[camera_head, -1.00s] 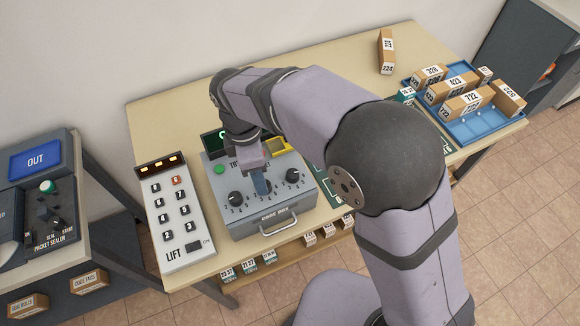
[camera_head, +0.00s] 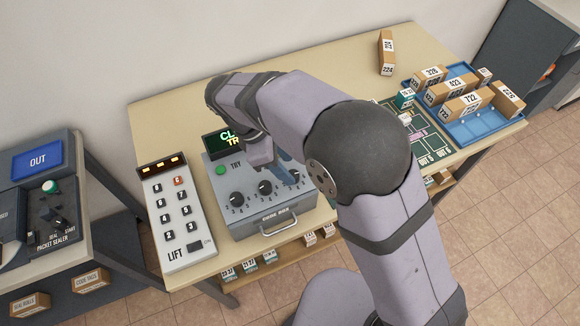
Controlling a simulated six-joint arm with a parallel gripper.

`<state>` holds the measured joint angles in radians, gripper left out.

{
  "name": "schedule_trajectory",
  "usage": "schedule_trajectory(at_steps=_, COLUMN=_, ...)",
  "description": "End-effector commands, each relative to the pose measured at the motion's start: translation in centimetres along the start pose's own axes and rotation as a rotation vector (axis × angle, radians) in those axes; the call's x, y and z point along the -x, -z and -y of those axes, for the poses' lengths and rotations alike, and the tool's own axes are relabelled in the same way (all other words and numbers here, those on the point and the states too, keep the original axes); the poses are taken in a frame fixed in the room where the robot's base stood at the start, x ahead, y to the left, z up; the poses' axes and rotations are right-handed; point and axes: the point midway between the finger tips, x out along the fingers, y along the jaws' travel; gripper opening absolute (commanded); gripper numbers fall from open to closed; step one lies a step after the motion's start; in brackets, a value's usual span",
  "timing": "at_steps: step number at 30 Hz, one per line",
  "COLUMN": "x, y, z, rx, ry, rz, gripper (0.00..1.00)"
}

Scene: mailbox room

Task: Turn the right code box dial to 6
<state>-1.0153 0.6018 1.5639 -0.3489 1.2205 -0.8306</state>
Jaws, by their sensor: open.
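The grey code box (camera_head: 270,222) stands at the table's front edge, with a handle on its front face. Its left dial (camera_head: 236,199) and middle dial (camera_head: 265,188) are in plain view. A green button (camera_head: 221,170) marked TRY sits at the box's upper left.
A dark display (camera_head: 228,141) with partly hidden green text stands behind the box. A white LIFT keypad (camera_head: 178,218) is at its left. A blue tray (camera_head: 484,124) with several small cartons lies at the right. The table's back left is clear.

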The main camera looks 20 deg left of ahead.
Motion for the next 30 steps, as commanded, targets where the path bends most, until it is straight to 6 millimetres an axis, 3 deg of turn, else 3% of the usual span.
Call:
schedule_trajectory(at_steps=9, x=-2.9, y=-0.1, z=0.0, rx=-0.001, ry=0.001, rz=-0.001, gripper=0.43)
schedule_trajectory(at_steps=19, x=-3.2, y=0.0, z=0.0, rx=-0.001, ry=0.0, rz=-0.001, gripper=0.43)
schedule_trajectory(at_steps=24, x=-3.2, y=0.0, z=0.0, rx=0.0, ry=0.0, rz=-0.002, gripper=0.03)
schedule_trajectory(at_steps=30, x=-3.1, y=-0.1, z=0.0, rx=-0.034, ry=0.016, rz=-0.002, gripper=0.03)
